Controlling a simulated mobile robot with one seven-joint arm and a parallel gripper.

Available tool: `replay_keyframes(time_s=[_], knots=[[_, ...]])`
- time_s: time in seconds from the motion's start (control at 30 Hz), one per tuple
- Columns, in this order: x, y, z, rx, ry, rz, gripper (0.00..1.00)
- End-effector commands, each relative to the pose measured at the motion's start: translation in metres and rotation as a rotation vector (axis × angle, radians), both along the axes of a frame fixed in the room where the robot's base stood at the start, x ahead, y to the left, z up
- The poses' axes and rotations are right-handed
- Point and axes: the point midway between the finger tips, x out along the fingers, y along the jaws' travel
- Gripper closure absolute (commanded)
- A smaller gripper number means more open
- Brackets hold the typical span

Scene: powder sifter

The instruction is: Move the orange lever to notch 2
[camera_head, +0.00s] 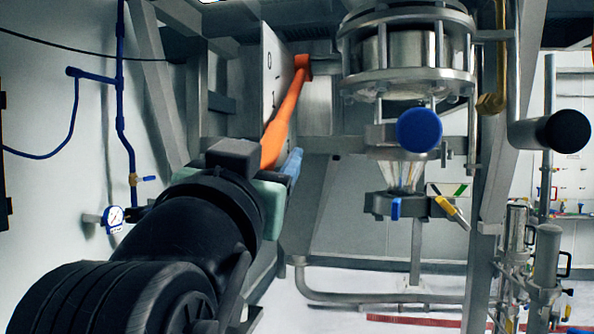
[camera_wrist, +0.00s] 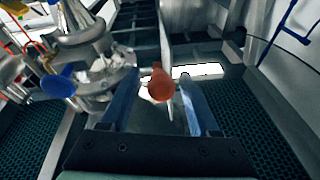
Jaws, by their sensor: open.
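The orange lever (camera_head: 285,112) slants down and left from its pivot beside a pale upright plate (camera_head: 271,72). The plate carries small dark marks; a 0 seems to show near the top, and lower marks are hard to read. My gripper (camera_head: 281,165) is at the lever's lower end and hides its tip in the head view. In the wrist view, the lever's round orange end (camera_wrist: 161,86) sits between the two blue fingers of my gripper (camera_wrist: 158,92), nearer the middle than either finger. The fingers are open, with visible gaps on both sides.
A metal sifter vessel (camera_head: 412,55) with a round blue knob (camera_head: 419,130) stands right of the lever. A black-ended bar (camera_head: 565,131) juts out farther right. Blue pipes and a gauge (camera_head: 114,215) are on the left wall. A metal frame surrounds the lever.

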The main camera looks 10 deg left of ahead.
Motion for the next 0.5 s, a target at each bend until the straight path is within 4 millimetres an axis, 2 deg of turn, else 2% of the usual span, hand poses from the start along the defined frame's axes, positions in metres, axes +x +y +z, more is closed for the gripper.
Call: replay_keyframes(time_s=[0.17,0.5], knots=[[-0.027,-0.001,-0.011,0.002,-0.006,0.001,0.38],[-0.097,-0.003,-0.030,0.003,-0.006,0.003,0.38]])
